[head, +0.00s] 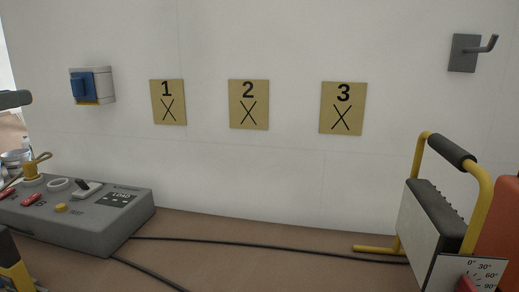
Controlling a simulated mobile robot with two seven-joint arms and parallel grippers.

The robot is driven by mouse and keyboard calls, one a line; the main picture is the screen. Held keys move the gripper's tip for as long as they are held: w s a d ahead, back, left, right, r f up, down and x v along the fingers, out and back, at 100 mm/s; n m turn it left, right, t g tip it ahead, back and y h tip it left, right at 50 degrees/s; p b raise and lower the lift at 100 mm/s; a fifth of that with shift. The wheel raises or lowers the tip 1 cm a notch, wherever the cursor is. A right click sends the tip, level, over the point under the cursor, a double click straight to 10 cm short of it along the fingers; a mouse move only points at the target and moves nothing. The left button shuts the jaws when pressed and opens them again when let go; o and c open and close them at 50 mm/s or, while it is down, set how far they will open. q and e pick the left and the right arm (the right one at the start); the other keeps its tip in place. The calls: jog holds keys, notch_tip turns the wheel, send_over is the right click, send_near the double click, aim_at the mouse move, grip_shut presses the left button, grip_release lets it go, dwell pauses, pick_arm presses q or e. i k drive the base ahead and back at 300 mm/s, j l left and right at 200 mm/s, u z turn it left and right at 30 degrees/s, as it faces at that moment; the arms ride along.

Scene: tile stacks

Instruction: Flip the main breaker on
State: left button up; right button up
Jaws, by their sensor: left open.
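A grey control panel (125,226) lies on the bench at the left. It carries red rocker switches (31,199), a dark toggle (82,184) on a pale base, a yellow button (61,208), a pale ring (58,184) and a small dark label plate (118,199). I cannot read which switch is the main breaker, or its position. A dark grey part at the left edge, above the panel, appears to be my left gripper (16,98). It is cut off by the frame, apart from the switches, with nothing seen in it. My right gripper is out of view.
A blue-covered socket box (82,87) and tan plates numbered 1 (168,112), 2 (262,91) and 3 (357,96) are on the wall. A yellow-framed work light (424,225) stands right. Black cables (270,244) cross the bench.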

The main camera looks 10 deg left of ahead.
aim_at(80, 183)
jog(key=k+j, duration=0.15)
jog(key=k, duration=0.8)
